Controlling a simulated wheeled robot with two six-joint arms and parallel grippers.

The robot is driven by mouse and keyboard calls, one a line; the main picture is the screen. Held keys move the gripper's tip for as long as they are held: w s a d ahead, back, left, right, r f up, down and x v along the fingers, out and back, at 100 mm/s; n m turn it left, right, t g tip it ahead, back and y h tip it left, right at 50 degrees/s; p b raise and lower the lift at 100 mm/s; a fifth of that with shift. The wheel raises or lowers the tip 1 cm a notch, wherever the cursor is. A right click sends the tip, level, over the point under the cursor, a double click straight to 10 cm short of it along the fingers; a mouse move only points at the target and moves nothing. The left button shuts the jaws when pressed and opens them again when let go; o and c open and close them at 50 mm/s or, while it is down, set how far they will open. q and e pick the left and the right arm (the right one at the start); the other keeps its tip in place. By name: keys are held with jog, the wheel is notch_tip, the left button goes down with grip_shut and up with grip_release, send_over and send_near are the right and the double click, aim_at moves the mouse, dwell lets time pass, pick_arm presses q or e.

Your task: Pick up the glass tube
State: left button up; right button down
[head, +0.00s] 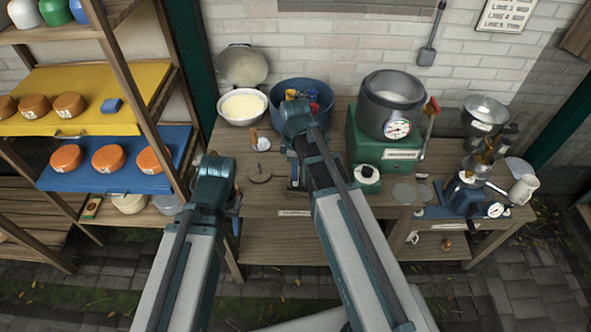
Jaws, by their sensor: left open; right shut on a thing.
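I cannot make out the glass tube clearly anywhere in the head view. My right gripper (293,180) is low over the wooden bench (268,226), left of the green churn base. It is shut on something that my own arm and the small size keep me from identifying. My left gripper (236,222) is open at the bench's left end, partly hidden behind my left arm.
A blue tub (274,98) and a white bowl (242,107) stand at the back. The steel churn pot (392,100) and a metal device (466,190) stand right. A shelf with orange rounds on a yellow board (120,82) and blue board (123,177) is left.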

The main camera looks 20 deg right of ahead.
notch_tip(320, 180, up, 8)
jog(key=p, duration=0.7)
jog(key=shift+f, duration=0.1)
